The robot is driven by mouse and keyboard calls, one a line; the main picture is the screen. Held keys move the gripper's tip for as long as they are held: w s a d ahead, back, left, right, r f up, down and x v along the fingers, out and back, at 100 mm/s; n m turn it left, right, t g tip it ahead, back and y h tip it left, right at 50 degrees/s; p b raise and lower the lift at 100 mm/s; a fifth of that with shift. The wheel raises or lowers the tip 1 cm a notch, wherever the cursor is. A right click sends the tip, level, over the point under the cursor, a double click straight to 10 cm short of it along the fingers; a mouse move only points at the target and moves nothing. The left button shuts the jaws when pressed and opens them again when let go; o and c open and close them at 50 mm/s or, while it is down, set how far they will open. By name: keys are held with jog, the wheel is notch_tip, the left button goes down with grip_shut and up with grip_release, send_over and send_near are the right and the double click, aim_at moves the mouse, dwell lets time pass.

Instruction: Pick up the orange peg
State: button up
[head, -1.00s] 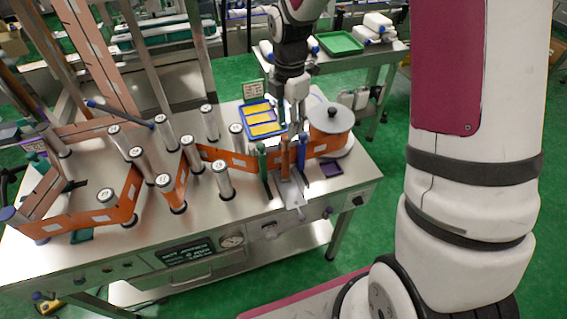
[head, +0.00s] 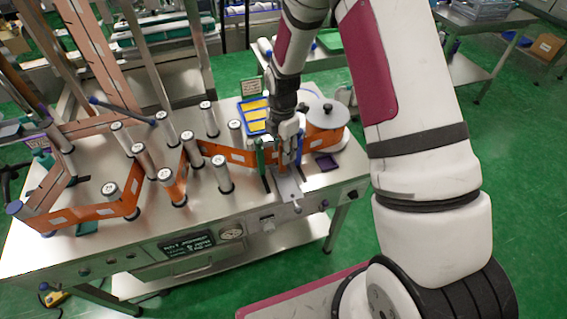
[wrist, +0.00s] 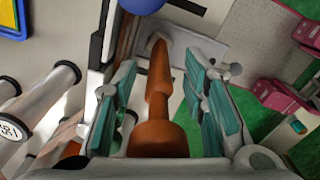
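In the wrist view, my gripper (wrist: 162,110) is open, with teal pads on either side of the orange peg (wrist: 157,100). Gaps show between the peg and both pads, so I see no contact.
The steel machine (head: 225,205) carries several metal rollers threaded with an orange web (head: 105,212). A large orange reel with a grey lid (head: 322,112) stands close to the right of my gripper. A blue tray with yellow pieces (head: 254,116) lies behind it.

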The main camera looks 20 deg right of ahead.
jog(key=shift+f, duration=0.15)
grip_shut()
dwell(0.4)
